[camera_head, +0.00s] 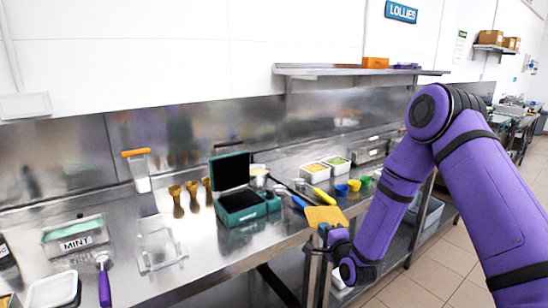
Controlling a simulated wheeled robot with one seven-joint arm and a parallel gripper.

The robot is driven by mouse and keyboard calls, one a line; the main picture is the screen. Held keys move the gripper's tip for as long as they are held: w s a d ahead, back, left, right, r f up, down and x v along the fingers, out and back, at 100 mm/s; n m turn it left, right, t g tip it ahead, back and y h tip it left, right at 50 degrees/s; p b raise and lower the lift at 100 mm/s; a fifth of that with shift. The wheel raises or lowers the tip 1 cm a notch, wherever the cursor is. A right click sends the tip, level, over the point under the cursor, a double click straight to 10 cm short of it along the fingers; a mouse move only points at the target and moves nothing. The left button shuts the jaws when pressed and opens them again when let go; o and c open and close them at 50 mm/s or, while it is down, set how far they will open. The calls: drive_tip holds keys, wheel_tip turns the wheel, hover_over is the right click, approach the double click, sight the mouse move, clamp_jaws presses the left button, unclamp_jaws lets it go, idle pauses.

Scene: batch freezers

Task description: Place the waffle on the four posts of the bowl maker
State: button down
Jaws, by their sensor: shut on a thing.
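The waffle (326,214) is a flat, golden-yellow square. My gripper (323,232) is shut on it and holds it near the front edge of the steel counter, on the right. The bowl maker appears to be the clear, pale stand (158,247) on the counter at left, well left of the waffle. Its top looks empty; its separate posts are hard to make out at this size. My fingers are small here and partly hidden by the waffle.
A green box with its black lid raised (240,205) stands between the bowl maker and the waffle. Gold cones (193,197) and an orange-handled clear tool (138,170) stand behind. A mint tub (76,240) and a purple-handled scoop (104,280) are at left.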

drive_tip(key=s+d+f+m+h, duration=0.25)
drive_tip(key=d+h, duration=0.25)
drive_tip(key=d, duration=0.9)
drive_tip(key=s+d+f, duration=0.1)
drive_tip(key=s+f, duration=0.4)
drive_tip(key=f, duration=0.1)
drive_tip(key=shift+s+m+t+h, duration=0.3)
drive_tip(key=shift+s+m+t, duration=0.05)
drive_tip(key=shift+s+t, duration=0.05)
